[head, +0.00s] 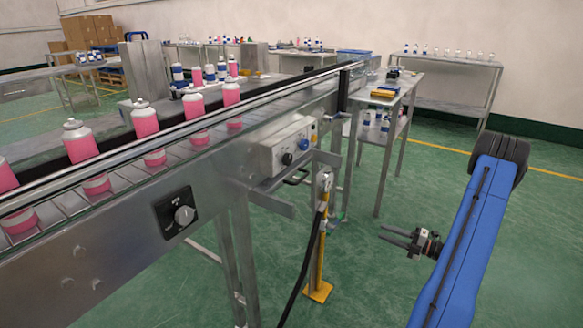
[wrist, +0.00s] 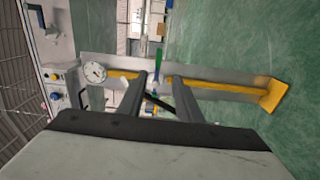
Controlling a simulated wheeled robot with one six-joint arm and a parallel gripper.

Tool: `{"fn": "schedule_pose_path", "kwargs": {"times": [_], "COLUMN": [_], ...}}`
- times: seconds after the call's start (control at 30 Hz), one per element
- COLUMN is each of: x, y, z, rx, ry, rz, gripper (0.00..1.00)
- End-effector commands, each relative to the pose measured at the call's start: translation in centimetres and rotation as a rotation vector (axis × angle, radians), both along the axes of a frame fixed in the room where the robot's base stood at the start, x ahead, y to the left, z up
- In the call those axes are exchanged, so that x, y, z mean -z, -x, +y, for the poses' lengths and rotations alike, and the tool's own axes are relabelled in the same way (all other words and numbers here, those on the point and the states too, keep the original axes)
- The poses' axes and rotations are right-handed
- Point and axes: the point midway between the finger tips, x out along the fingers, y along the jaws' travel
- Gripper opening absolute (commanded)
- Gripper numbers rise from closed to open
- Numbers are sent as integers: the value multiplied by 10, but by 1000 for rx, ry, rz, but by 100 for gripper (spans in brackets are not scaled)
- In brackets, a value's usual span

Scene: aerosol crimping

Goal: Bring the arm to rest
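My blue arm (head: 478,235) reaches down along the right side of the head view, over open floor. My gripper (head: 385,233) sticks out to the left from it, clear of the conveyor and the side table. In the wrist view my gripper (wrist: 156,79) shows two dark fingers with a gap between them. It is open, and nothing appears held. A yellow-based post (wrist: 230,88) with a round gauge (wrist: 95,73) lies beyond the fingertips.
The conveyor (head: 110,255) with pink cans (head: 145,121) runs along the left. The yellow post (head: 318,240) stands on the floor beside it. A side table (head: 405,82) stands behind my gripper. Green floor (head: 385,290) around my gripper is free.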

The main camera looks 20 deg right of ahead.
Motion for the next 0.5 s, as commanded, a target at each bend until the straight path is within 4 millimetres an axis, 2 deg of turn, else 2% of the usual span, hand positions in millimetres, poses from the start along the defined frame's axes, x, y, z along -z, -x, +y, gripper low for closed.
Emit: {"fn": "schedule_pose_path", "kwargs": {"times": [0.13, 0.23, 0.37, 0.5], "x": [-5, -19, -49, -82], "y": [-2, -6, -11, -11], "z": [5, 20, 54, 97], "rx": [-14, -59, -162, -293], "ry": [18, 72, 198, 352], "rz": [-6, -27, -77, -150], "gripper": [32, 32, 32, 32]}}
